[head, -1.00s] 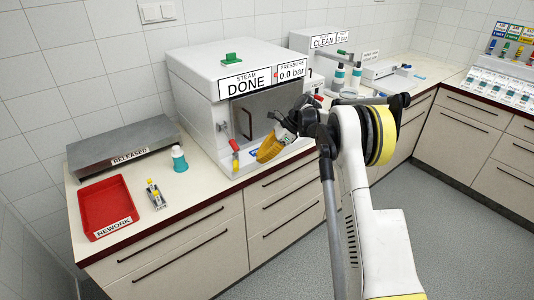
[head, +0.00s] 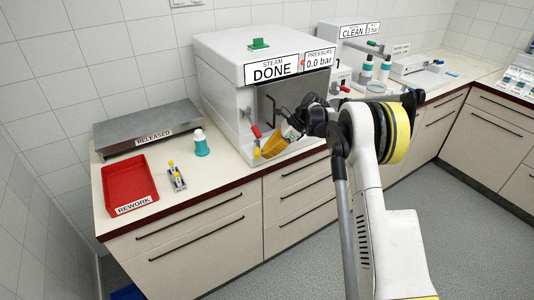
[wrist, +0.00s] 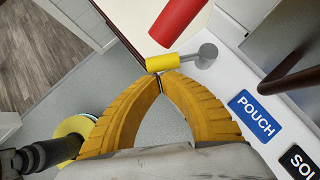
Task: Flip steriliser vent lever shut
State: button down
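The steriliser (head: 225,95) is a white box on the counter, with signs reading DONE and 0.0 bar. On its front left are a red handle (head: 256,131) and a small yellow-sleeved lever (head: 257,152) below it. I cannot tell from labels which is the vent lever. In the wrist view the yellow lever (wrist: 162,62) sticks out from a grey pivot, with the red handle (wrist: 180,20) beyond. My gripper (wrist: 160,76) has its yellow fingertips together, empty, just short of the yellow sleeve. I cannot tell whether they touch. In the head view my gripper (head: 264,155) is right beside the lever.
The steriliser's door bar (wrist: 300,68) and a blue POUCH label (wrist: 255,115) lie right of my fingers in the wrist view.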

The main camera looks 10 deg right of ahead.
jog(key=shift+s+a+m+t, duration=0.15)
jog(key=shift+a+m+t, duration=0.5)
jog(key=shift+m, duration=0.25)
jog(key=shift+a+m+t+h, duration=0.55)
jog(key=shift+a+m, duration=0.25)
jog(key=shift+m, duration=0.2)
jog(key=a+m+t+h, duration=0.1)
jog(key=m, duration=0.1)
jog(key=shift+a+m+b, duration=0.3)
jog(key=shift+a+b, duration=0.1)
jog(key=a+m, duration=0.1)
jog(key=w+m+t+h, duration=0.1)
jog(key=shift+w+a+m+h, duration=0.15)
jog(key=shift+a+m+h, duration=0.1)
jog(key=shift+a+m, duration=0.15)
jog(key=shift+w+a, duration=0.2)
jog(key=shift+w, duration=0.05)
jog(key=shift+a, duration=0.1)
